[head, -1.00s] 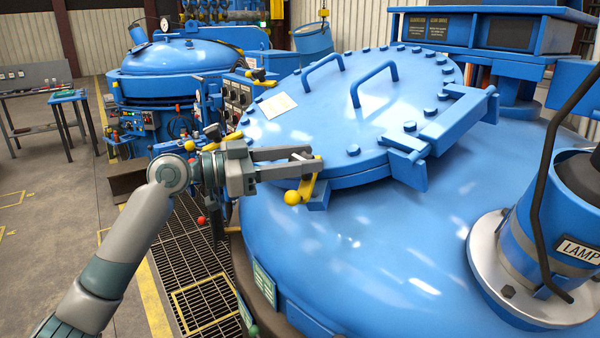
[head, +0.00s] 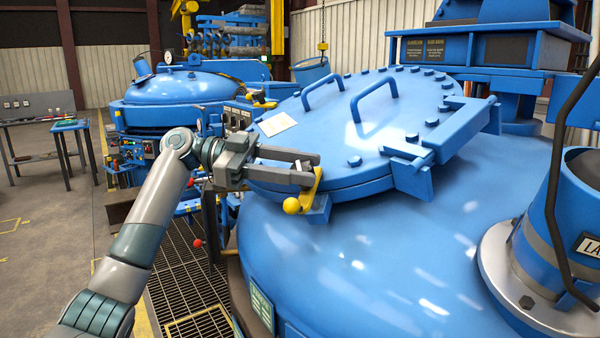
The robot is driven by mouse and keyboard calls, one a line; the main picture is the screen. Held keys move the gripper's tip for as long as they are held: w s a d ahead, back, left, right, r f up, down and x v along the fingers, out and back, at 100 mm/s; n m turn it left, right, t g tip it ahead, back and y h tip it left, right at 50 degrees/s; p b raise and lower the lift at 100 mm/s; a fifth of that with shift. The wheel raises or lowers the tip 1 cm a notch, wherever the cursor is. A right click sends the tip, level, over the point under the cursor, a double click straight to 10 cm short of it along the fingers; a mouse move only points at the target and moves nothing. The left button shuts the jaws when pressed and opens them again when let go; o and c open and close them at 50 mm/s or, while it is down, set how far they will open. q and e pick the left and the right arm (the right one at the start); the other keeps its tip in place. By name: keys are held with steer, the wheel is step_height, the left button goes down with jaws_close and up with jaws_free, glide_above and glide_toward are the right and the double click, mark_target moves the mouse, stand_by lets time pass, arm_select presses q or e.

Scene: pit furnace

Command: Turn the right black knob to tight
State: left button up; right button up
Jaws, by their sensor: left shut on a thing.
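My left gripper (head: 312,169) is at the near left edge of the large blue round lid (head: 330,120). Its fingers are shut on a yellow lever (head: 308,193) that ends in a yellow ball. The fingers hide the lever's upper part. Small dark knobs (head: 236,119) sit on a control panel behind the lid's left edge, partly covered by the lid and apart from my gripper. I cannot tell which is the right black knob or read its marks. My right gripper is not in view.
The blue furnace body (head: 370,265) fills the front right, with a lamp housing (head: 545,225) on it. Two blue handles (head: 373,92) rise from the lid. A second blue vessel (head: 185,88) stands behind. Grating (head: 185,270) and open floor lie at the left.

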arm_select(q)
steer(key=m+g, duration=0.1)
steer(key=m+g+y+p, duration=0.1)
steer(key=m, duration=0.1)
steer(key=shift+r+g, duration=0.3)
steer(key=shift+g, duration=0.1)
steer(key=shift+f+m+g+y+p, duration=0.1)
steer(key=shift+m+g+y+p, duration=0.6)
steer(key=shift+m+p, duration=0.15)
steer(key=shift+f+m+g+y, duration=0.15)
steer(key=shift+m+g+y, duration=0.1)
steer(key=shift+g+y, duration=0.05)
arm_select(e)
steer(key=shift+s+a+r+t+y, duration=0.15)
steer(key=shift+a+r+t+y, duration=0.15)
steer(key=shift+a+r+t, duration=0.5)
arm_select(q)
steer(key=o, duration=1.1)
steer(key=shift+c, duration=0.2)
steer(key=shift+a, duration=0.1)
